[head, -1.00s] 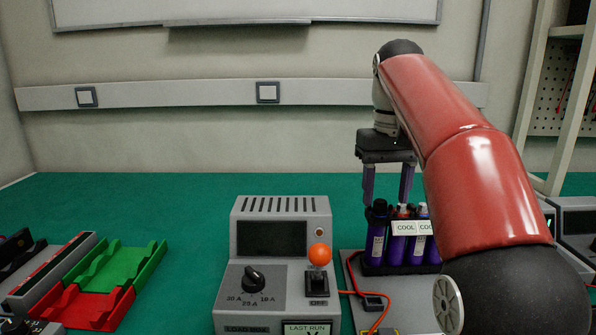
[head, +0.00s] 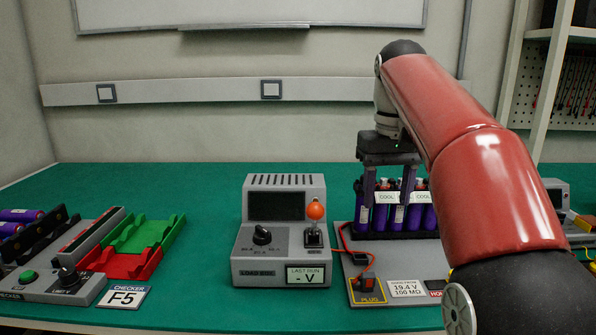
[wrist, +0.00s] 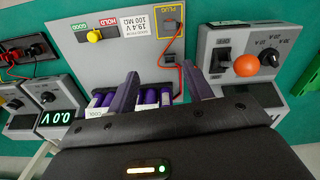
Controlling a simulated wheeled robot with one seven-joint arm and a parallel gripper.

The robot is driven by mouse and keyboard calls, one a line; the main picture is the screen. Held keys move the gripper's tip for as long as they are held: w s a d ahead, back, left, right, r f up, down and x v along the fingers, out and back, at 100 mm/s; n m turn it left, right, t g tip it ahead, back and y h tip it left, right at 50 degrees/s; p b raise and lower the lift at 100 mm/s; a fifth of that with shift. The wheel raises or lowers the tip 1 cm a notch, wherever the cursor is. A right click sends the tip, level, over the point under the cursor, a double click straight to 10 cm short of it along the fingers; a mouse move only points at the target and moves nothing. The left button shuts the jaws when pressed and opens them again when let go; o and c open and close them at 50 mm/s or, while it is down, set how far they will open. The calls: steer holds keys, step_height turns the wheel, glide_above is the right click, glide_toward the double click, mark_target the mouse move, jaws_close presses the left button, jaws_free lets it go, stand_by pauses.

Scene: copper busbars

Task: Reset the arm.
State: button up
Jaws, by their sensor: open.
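My gripper (head: 387,200) is open at the right of the head view, pointing down, its two dark fingers apart. In that view the fingers overlap a row of purple cells (head: 397,217) that stands upright in a dark holder and carries white "COOL" labels. In the wrist view my gripper (wrist: 160,78) shows its two fingers spread, with purple cells (wrist: 150,97) partly hidden behind the gripper body. Nothing is seen held. I cannot tell whether the fingers touch the cells. My red arm reaches out from the lower right.
A grey load box (head: 285,265) with an orange-knobbed lever (head: 315,211) stands left of the cells. The grey plate carries a plug (head: 367,284) with a red cable. At left are a checker (head: 45,285) and a red and green cradle (head: 140,250). Green bench is clear behind.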

steer(key=s+f+m+t, duration=0.1)
steer(key=s+f+t, duration=0.4)
steer(key=s+f, duration=1.6)
steer(key=shift+o, duration=0.4)
stand_by(0.8)
